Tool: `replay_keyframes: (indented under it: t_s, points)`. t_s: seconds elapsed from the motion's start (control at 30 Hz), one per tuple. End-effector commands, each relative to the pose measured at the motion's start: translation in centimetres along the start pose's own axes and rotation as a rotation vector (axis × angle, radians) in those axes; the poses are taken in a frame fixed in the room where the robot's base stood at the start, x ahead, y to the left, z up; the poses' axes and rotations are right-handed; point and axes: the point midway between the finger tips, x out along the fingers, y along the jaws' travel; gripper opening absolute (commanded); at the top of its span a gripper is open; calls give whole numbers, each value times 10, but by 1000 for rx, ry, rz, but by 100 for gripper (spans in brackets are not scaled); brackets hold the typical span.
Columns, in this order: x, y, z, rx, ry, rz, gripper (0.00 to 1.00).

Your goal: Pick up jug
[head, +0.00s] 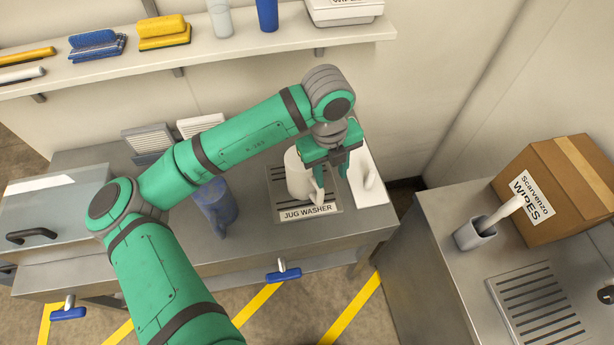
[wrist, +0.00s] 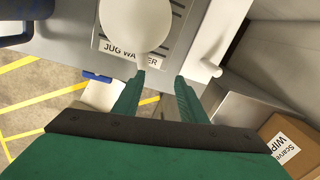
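A white jug (head: 298,176) stands on the grated plate labelled JUG WASHER (head: 308,211) on the metal counter. Its handle side faces the front right in the head view. In the wrist view the jug (wrist: 135,22) is at the top, cut off by the frame edge. My gripper (head: 330,168) is just right of the jug, pointing down, with its fingers apart. In the wrist view my gripper (wrist: 160,82) is open, and the jug's handle side is near the left fingertip. I cannot tell whether they touch.
A white panel (head: 368,178) is close right of my gripper. A metal box with a dark handle (head: 55,215) is at the left. A wall shelf (head: 215,50) holds brushes and bottles. On the right counter are a cardboard box (head: 560,190), a grey cup (head: 474,235) and another grate (head: 540,310).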

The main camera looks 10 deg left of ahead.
Motion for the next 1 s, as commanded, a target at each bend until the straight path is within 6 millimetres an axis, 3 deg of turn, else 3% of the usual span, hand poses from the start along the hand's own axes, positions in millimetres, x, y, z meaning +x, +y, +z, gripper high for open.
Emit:
replay_keyframes:
  t_s: [0.1, 0.2, 0.5, 0.77, 1.0]
  points:
    - [2, 21, 5, 6, -10, 70, 38]
    - [9, 30, 5, 6, -12, 97, 38]
    - [50, 34, 5, 5, -11, 99, 38]
    - [67, 35, 4, 7, -11, 98, 38]
    - [100, 35, -1, 5, -12, 98, 38]
